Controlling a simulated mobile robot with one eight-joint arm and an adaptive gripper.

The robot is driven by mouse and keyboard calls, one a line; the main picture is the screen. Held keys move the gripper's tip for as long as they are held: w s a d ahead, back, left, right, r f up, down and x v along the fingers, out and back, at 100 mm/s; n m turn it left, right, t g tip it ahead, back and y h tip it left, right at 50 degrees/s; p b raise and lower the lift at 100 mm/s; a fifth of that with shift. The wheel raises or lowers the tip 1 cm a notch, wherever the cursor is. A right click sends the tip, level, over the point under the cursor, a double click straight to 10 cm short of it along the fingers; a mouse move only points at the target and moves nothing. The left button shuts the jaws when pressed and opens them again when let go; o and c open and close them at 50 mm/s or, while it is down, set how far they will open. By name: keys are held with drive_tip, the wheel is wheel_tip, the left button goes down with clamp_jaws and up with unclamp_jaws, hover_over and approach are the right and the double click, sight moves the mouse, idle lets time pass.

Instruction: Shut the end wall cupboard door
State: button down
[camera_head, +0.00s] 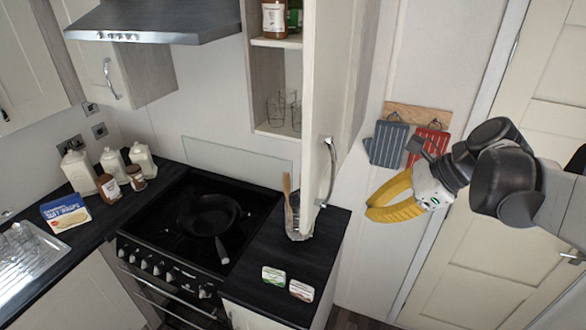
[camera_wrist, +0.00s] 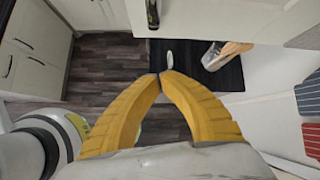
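The end wall cupboard (camera_head: 273,85) stands above the counter at the back, with jars and glasses on its shelves. Its cream door (camera_head: 318,95) is open and sticks out toward the camera, showing its edge and a silver handle (camera_head: 328,170). My gripper (camera_head: 371,213) is to the right of the door, apart from it, near the level of the lower door edge. In the wrist view, its yellow fingers (camera_wrist: 160,75) meet at the tips with nothing visible between them.
A utensil pot (camera_head: 295,217) stands on the counter below the door. A pan (camera_head: 208,215) sits on the hob. Blue and red mitts (camera_head: 388,143) hang on the wall behind my gripper. A white panelled door (camera_head: 490,235) is at the right.

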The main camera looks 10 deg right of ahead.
drive_tip(key=w+a+f+m+p, duration=0.2)
drive_tip(key=w+a+f, duration=0.3)
drive_tip(key=w+a, duration=0.1)
drive_tip(key=shift+w+a+f+y, duration=0.3)
drive_tip(key=shift+w+a+y, duration=0.1)
drive_tip(key=shift+a, duration=0.4)
drive_tip(key=shift+a+m, duration=0.15)
drive_tip(key=shift+m, duration=0.15)
